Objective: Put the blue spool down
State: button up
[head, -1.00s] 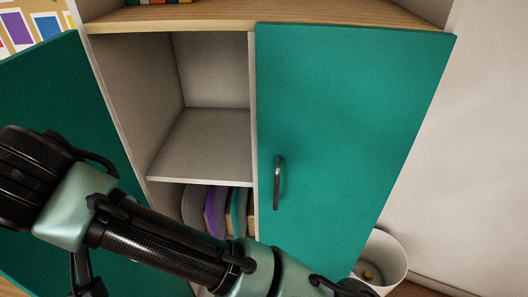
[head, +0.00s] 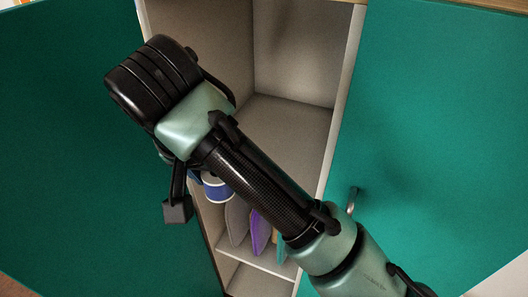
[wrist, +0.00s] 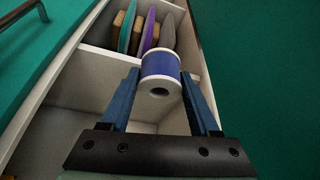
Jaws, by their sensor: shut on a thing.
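The blue spool (wrist: 159,66), with white rims and a hole in its end, is between the fingers of my gripper (wrist: 161,82) in the wrist view. My gripper is shut on it. In the head view the spool (head: 216,187) shows just below my arm, left of the upright boards in the cabinet; the fingers are mostly hidden there. The spool is at the cabinet's open front. I cannot tell whether it touches a shelf.
The cabinet's middle shelf (head: 285,125) is empty. Below it stand a grey board (head: 237,220), a purple board (head: 260,233) and others. Open green doors flank the cabinet, left (head: 70,150) and right (head: 440,130). An empty compartment (wrist: 65,110) shows in the wrist view.

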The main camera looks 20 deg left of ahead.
jog(key=w+f, duration=0.1)
jog(key=w, duration=0.8)
jog(key=w+f+b, duration=0.1)
jog(key=w, duration=0.4)
jog(key=shift+w+d+f, duration=0.2)
jog(key=shift+d+f, duration=0.05)
jog(key=shift+f, duration=0.05)
notch_tip(320, 180, down, 4)
jog(key=shift+r+b, duration=0.1)
jog(key=shift+b, duration=0.25)
jog(key=shift+w+f, duration=0.2)
jog(key=shift+f, duration=0.15)
jog(key=shift+f, duration=0.15)
jog(key=o, duration=1.4)
